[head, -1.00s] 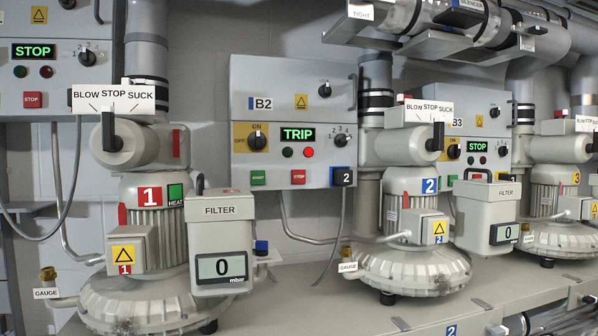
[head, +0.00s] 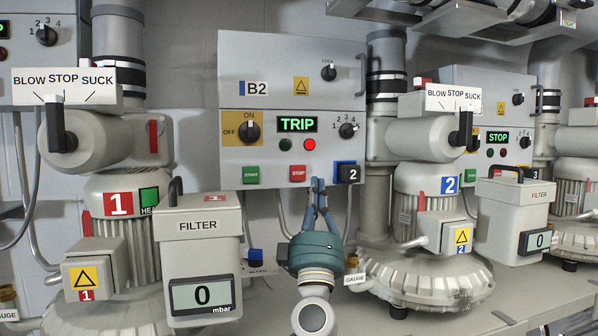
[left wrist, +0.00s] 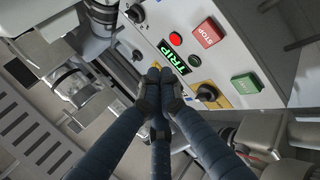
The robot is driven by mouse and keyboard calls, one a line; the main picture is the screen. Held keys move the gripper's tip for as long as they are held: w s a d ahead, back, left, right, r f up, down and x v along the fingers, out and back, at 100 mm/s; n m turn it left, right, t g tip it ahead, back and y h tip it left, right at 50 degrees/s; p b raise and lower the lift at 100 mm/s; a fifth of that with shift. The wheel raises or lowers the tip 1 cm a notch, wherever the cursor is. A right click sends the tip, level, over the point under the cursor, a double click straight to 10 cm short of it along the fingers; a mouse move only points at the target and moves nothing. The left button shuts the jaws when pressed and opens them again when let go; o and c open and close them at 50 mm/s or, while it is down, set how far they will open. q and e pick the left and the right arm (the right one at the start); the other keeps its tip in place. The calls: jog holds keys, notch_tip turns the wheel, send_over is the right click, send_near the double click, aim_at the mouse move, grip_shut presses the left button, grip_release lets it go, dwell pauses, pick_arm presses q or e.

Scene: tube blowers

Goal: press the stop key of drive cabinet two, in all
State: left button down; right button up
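In the left wrist view the stop key (left wrist: 207,33) is clear of my fingers. My left gripper (head: 318,184) has its fingers together and empty, just right of and slightly below the stop key in the picture. Contact with the cabinet is not visible. My right gripper is out of view.
Blower 1 with its filter box (head: 199,245) stands left, blower 2 (head: 425,190) right. Another cabinet (head: 495,100) at the right shows STOP.

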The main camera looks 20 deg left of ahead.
aim_at(301, 178)
pick_arm(q)
jog(key=shift+n+y, duration=0.4)
jog(key=shift+y, duration=0.1)
jog(key=w+a+b, duration=0.1)
jog(key=w+b, duration=0.1)
jog(key=w+a+b, duration=0.2)
jog(key=b, duration=0.1)
jog(key=w+a+r+b, duration=0.1)
jog(key=w+a+b, duration=0.1)
jog(key=w+b, duration=0.1)
jog(key=shift+a, duration=0.15)
jog(key=shift+w+a+r, duration=0.1)
jog(key=shift+w, duration=0.05)
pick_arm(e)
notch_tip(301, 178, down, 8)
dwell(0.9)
pick_arm(q)
jog(key=shift+w+a, duration=0.25)
jog(key=shift+w, duration=0.1)
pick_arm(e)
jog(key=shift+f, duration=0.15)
